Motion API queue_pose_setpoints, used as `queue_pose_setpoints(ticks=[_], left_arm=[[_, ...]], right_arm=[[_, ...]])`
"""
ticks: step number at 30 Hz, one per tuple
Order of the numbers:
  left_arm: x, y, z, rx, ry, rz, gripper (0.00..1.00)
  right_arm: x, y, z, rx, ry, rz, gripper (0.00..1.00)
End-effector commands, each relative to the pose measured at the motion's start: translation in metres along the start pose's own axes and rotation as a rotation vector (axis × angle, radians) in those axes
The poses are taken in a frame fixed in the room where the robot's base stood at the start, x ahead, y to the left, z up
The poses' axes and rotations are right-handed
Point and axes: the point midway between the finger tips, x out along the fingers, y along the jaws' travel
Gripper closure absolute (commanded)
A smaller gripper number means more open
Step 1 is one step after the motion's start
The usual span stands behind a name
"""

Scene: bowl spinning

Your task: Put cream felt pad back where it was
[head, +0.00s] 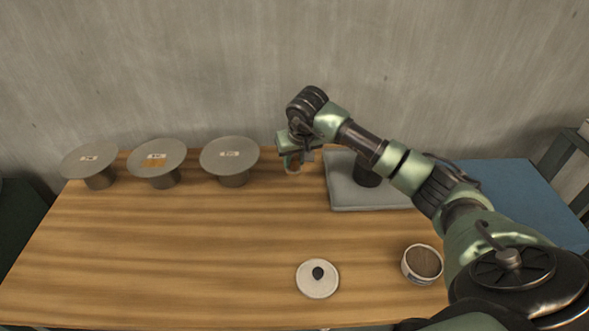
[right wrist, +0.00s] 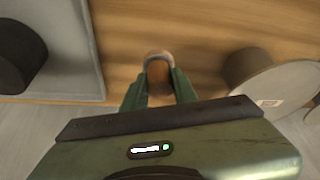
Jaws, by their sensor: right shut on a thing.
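My right gripper (head: 292,157) is at the back middle of the table, between the rightmost grey disc stand and the grey tray. In the right wrist view its green fingers (right wrist: 158,88) are shut on a small brown piece with a pale, cream-coloured rim, which I take to be the cream felt pad (right wrist: 158,56). Its lower end also shows in the head view (head: 293,169). I cannot tell whether it touches the table. Three grey round discs on stands (head: 90,160) (head: 157,156) (head: 229,154) stand at the back left, each with a small label. My left gripper is out of view.
The grey tray (head: 345,196) bears a dark cylinder (head: 366,174), partly behind my right arm. A white disc with a dark knob (head: 317,286) and a white-rimmed round tub (head: 422,264) are near the front. A blue surface (head: 515,190) lies right. The front left wood is clear.

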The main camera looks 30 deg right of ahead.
Motion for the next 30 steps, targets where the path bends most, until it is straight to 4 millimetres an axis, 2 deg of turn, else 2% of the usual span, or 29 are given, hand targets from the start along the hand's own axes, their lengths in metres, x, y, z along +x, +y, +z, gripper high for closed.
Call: queue_pose_setpoints(ticks=[10, 22, 23, 24, 30], left_arm=[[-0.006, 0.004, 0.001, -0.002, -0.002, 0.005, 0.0], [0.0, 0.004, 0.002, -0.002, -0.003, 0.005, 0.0], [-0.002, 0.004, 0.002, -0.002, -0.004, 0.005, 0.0], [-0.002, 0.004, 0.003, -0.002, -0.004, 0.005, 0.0], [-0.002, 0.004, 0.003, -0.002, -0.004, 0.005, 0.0]], right_arm=[[0.038, 0.0, 0.016, 0.001, -0.002, 0.0, 1.0], [0.045, 0.001, 0.018, 0.0, 0.001, 0.001, 1.0], [0.043, 0.0, 0.018, 0.0, 0.001, 0.001, 0.64], [0.043, 0.0, 0.018, 0.0, 0.001, 0.001, 0.53], [0.043, 0.0, 0.018, 0.0, 0.001, 0.001, 0.5]])
